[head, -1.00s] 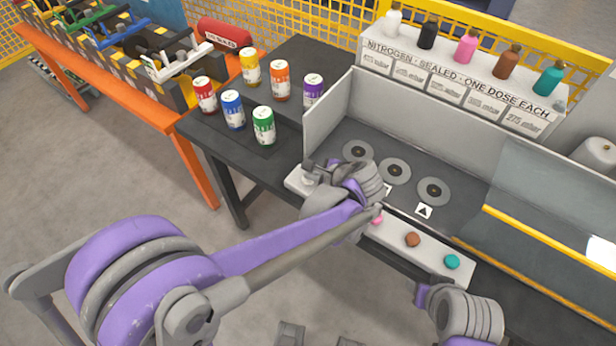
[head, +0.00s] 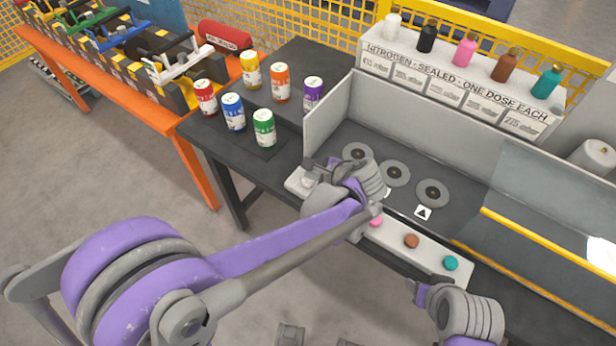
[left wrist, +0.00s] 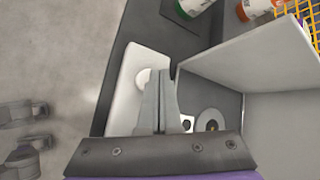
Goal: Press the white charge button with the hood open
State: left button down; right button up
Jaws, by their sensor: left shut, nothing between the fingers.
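The white charge button (head: 307,183) sits at the left end of the pale button strip (head: 437,262). It also shows in the left wrist view (left wrist: 142,77), just left of my fingertips. My left gripper (head: 311,166) is shut and empty, right by this button; in the left wrist view its closed fingers (left wrist: 161,75) overlap the button's right edge. I cannot tell whether they touch it. The yellow-edged clear hood (head: 548,243) is at the right, and the round discs (head: 396,173) in the bay are uncovered. My right gripper (head: 416,289) is partly seen at lower right; its jaws are unclear.
Pink (head: 375,221), brown (head: 411,241) and teal (head: 451,263) buttons share the strip. A grey bay wall (head: 328,112) stands close behind my left gripper. Several coloured canisters (head: 233,111) stand on the dark table at left. A nitrogen rack (head: 455,75) stands behind.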

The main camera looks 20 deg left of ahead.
aim_at(311, 183)
pick_arm(q)
jog(key=shift+r, duration=0.25)
jog(key=shift+r+p, duration=1.7)
jog(key=shift+r, duration=0.8)
jog(key=shift+f, duration=0.1)
jog(key=s+a+n+h, duration=0.3)
jog(key=s+n, duration=0.5)
jog(key=s, duration=0.2)
jog(key=s+a+n+h+p, duration=0.1)
jog(key=s+a+n+h, duration=0.2)
jog(key=s+n, duration=0.5)
jog(key=shift+s+f+n+h, duration=0.3)
jog(key=shift+s+f+h, duration=0.25)
jog(key=shift+s, duration=0.5)
